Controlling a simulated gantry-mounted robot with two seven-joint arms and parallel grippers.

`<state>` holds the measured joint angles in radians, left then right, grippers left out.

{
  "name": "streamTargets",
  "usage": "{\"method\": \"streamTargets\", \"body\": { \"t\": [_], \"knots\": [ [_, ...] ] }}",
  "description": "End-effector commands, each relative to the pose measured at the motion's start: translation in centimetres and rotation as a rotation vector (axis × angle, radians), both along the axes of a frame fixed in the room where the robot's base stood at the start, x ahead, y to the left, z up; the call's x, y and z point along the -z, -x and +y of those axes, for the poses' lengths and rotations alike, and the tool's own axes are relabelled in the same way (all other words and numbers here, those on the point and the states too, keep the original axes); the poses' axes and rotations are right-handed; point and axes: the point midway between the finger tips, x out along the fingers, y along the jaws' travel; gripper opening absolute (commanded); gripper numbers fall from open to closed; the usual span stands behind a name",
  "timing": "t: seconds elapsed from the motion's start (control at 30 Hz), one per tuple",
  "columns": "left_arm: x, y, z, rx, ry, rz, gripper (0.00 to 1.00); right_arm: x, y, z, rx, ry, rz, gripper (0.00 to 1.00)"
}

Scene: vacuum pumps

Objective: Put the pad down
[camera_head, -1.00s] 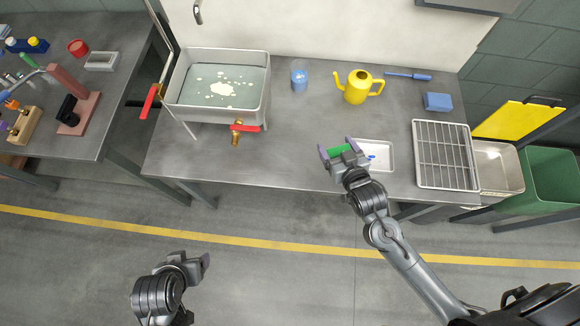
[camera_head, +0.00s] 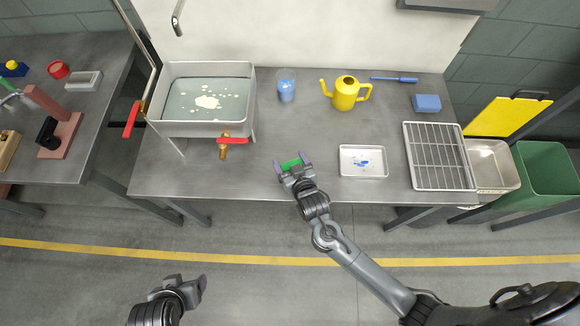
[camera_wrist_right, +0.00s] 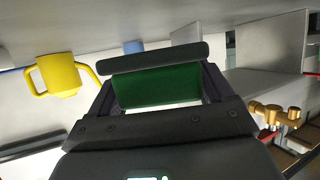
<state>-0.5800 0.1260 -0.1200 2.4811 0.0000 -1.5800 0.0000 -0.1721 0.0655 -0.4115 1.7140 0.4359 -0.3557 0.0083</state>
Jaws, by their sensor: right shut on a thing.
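The green pad (camera_head: 291,163) is held between the fingers of my right gripper (camera_head: 293,165), near the front part of the steel table (camera_head: 235,180). In the right wrist view the pad (camera_wrist_right: 157,87) spans the gap between the fingers, with a dark strip along one edge. I cannot tell whether the pad touches the tabletop. My left gripper (camera_head: 192,288) is over the floor at the lower left, away from the table. Its fingers are too unclear to tell if they are open.
A white tray (camera_head: 344,172) with blue bits lies right of my right gripper. A wire rack (camera_head: 407,185) is farther right. A water basin (camera_head: 200,129) with a red-handled brass valve (camera_head: 224,151) stands to the left. A yellow watering can (camera_head: 345,97) is behind.

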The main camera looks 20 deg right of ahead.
Motion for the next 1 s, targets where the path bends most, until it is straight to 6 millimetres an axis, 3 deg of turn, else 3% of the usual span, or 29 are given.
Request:
{"method": "streamTargets", "body": {
  "t": [0.33,0.8,0.83,0.93,1.0],
  "knots": [
    [0.7,0.0,0.0,0.001,0.000,0.001,0.70,3.6,0.0,0.0,0.000,0.001,0.001,0.51],
    [0.9,0.0,-0.3,-0.008,0.012,0.002,0.70,4.3,0.0,0.0,0.000,0.000,0.000,0.51],
    [0.9,0.0,-0.3,-0.008,0.012,0.002,0.70,4.3,0.0,0.0,0.000,0.000,0.000,0.82],
    [0.8,0.0,-0.3,-0.008,0.012,0.002,0.70,4.3,0.0,0.0,0.000,0.000,0.000,0.97],
    [0.8,0.0,-0.3,-0.008,0.011,0.002,0.70,4.3,0.0,0.0,0.000,0.000,0.000,1.00]
  ]
}}
